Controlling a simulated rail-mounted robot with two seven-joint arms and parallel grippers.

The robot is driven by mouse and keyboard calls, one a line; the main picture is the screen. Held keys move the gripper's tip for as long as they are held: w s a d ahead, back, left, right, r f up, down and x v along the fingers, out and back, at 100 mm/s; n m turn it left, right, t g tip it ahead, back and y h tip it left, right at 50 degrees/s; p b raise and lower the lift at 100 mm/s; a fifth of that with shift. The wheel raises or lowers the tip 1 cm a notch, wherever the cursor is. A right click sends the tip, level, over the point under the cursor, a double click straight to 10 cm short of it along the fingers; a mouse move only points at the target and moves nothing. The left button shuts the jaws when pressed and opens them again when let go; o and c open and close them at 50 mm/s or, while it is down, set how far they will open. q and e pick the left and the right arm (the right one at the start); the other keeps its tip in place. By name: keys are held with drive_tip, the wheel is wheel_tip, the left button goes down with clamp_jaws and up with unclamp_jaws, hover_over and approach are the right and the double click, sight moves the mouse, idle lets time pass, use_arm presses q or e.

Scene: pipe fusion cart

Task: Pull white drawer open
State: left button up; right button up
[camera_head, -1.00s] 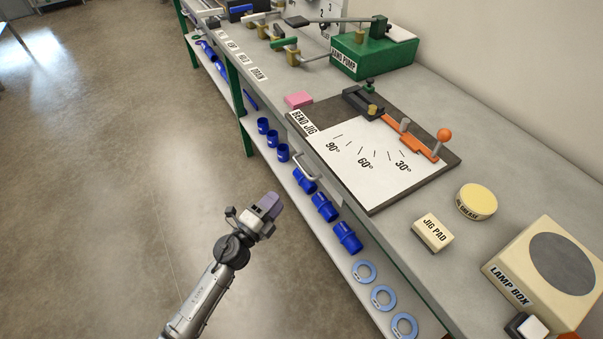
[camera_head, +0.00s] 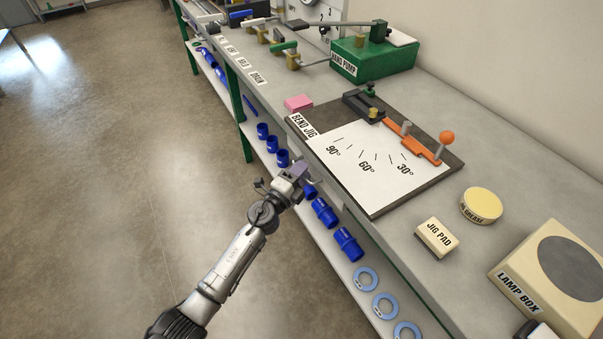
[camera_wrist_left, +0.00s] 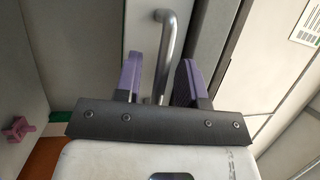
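The white drawer (camera_wrist_left: 140,35) shows as a pale front panel in the left wrist view. Its grey metal bar handle (camera_wrist_left: 165,45) stands out from it. My left gripper (camera_wrist_left: 159,76) is open, with one purple finger on each side of the handle; I cannot tell whether either finger touches it. In the head view my left gripper (camera_head: 298,172) is at the bench's front edge below the bend jig (camera_head: 375,160) and hides the handle. The drawer looks shut. My right gripper is not in view.
Blue pipe fittings (camera_head: 325,212) and pale blue rings (camera_head: 367,279) lie on the shelf below the bench top. A pink block (camera_head: 298,102), a jig pad (camera_head: 437,237) and a lamp box (camera_head: 555,275) rest on top. The floor (camera_head: 120,190) to the left is clear.

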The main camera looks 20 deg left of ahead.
use_arm(q)
clamp_jaws()
idle(0.4)
